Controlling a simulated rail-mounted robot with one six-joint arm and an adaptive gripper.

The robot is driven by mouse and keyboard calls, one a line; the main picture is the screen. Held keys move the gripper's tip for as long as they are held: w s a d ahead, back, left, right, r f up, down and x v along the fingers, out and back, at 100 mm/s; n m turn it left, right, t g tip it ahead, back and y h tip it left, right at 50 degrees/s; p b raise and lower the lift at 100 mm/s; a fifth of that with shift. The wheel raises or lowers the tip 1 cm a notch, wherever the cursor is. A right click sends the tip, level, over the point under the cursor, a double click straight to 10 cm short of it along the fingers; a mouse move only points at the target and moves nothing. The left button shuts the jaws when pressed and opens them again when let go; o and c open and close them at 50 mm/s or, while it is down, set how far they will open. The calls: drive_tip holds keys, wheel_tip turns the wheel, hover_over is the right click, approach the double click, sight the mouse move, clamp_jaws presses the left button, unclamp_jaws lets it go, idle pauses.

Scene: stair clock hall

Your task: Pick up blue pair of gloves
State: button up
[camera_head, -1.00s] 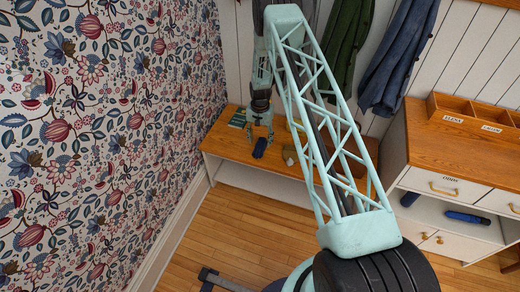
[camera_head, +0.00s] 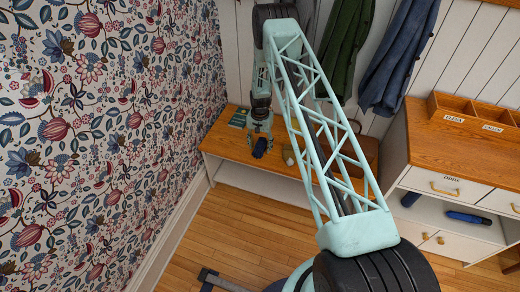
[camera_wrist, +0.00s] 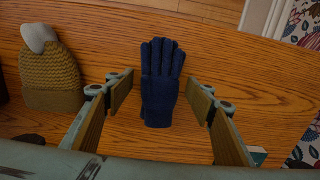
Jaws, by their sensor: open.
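The blue pair of gloves (camera_wrist: 160,85) lies flat on the wooden bench top, fingers toward the top of the wrist view. In the head view the gloves (camera_head: 260,148) show as a small dark blue shape on the bench. My gripper (camera_wrist: 164,95) is open and empty, with one finger to each side of the gloves in the wrist view. In the head view my gripper (camera_head: 259,135) is just above or behind the gloves. I cannot tell the exact height between the fingers and the bench.
A mustard knit hat (camera_wrist: 52,80) with a pale pompom lies left of the gloves on the bench (camera_wrist: 255,85). A book (camera_head: 239,118) lies at the bench's left end, near the patterned wall (camera_head: 100,130). A drawer cabinet (camera_head: 445,190) stands at right.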

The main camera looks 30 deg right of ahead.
sight(260, 146)
drive_tip(key=c, duration=1)
drive_tip(key=shift+o, duration=0.2)
drive_tip(key=shift+r, duration=0.1)
drive_tip(key=shift+r+p, duration=0.6)
drive_tip(key=shift+r, duration=4.3)
drive_tip(key=shift+r, duration=0.1)
